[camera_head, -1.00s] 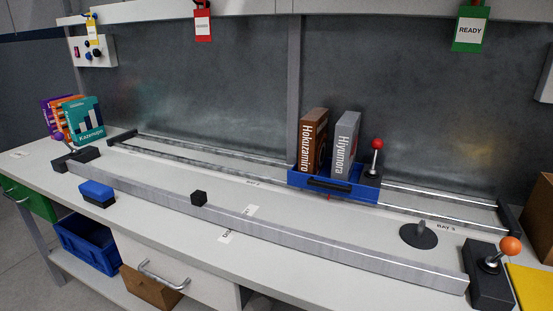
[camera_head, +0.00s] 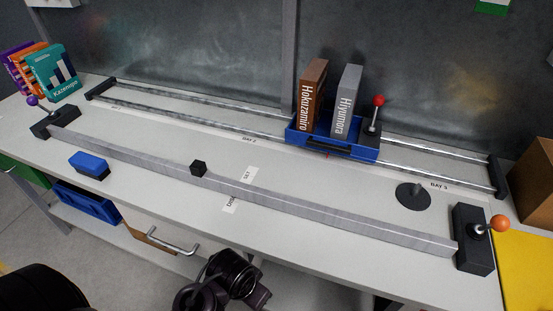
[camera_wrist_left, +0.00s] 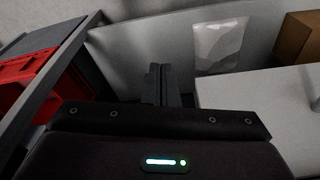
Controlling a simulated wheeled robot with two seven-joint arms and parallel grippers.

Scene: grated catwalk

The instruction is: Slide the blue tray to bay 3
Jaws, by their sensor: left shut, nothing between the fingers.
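The blue tray (camera_head: 362,153) sits on two metal rails (camera_head: 410,172), between the BAY 2 label (camera_head: 249,140) and the BAY 3 label (camera_head: 438,187). A brown book (camera_head: 311,95) and a grey book (camera_head: 346,102) stand upright in it. A red-knobbed lever (camera_head: 376,115) on a dark block is at its right end. In the left wrist view my left gripper (camera_wrist_left: 161,70) is shut and empty, low by the bench, away from the tray. Dark parts of my own body show at the bottom of the head view. My right gripper is not identifiable there.
A round dark disc (camera_head: 413,196) lies before BAY 3. A red crate (camera_wrist_left: 30,80) shows in the wrist view.

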